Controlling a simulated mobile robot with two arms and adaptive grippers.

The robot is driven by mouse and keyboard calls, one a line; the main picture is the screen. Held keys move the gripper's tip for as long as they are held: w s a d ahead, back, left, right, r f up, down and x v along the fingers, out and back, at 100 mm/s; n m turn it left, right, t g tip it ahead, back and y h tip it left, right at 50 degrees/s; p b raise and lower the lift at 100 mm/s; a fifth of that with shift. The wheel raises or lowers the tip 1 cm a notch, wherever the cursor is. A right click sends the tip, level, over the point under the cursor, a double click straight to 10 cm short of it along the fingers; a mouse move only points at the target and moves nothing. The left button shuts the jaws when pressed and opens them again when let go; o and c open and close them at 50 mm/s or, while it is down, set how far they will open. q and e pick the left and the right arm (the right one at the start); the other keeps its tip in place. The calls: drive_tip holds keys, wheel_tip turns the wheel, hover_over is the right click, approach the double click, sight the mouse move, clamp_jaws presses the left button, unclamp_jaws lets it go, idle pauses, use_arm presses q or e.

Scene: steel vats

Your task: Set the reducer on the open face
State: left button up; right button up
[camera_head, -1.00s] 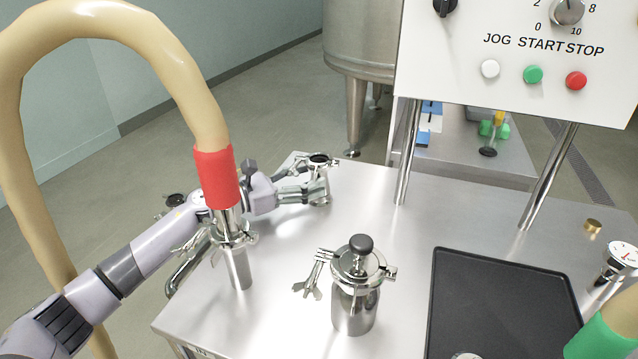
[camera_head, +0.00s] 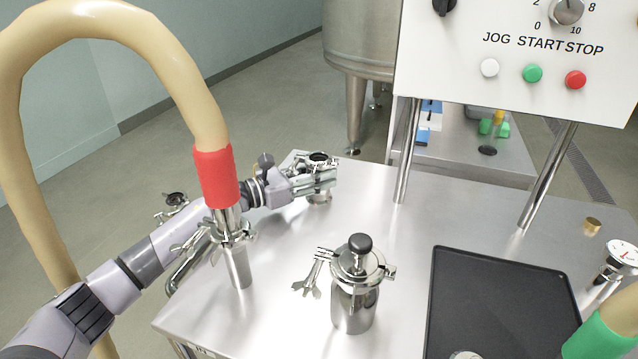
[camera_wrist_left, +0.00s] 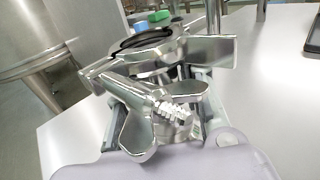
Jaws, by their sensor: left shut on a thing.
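My left gripper (camera_head: 322,180) is at the short steel port at the table's far left corner. It is shut on the clamp (camera_wrist_left: 165,90) at that port; the clamp's wing nut and threaded bolt show close up in the left wrist view. The port's round top (camera_head: 318,158) faces up with a dark ring (camera_wrist_left: 145,38) in it. The gripper hides much of the port's body. I cannot tell for sure which piece is the reducer. My right gripper is not in view.
A red-cuffed hose (camera_head: 216,175) stands on a steel port in front of my left arm. A black-knobbed steel vessel (camera_head: 355,305) with a clamp stands mid-table. A black tray (camera_head: 505,300), brass piece (camera_head: 593,226) and gauge (camera_head: 622,254) are at right. Bare tabletop lies between.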

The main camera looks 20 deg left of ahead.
use_arm(q)
clamp_jaws()
drive_tip(key=shift+w+r, duration=0.1)
idle(0.4)
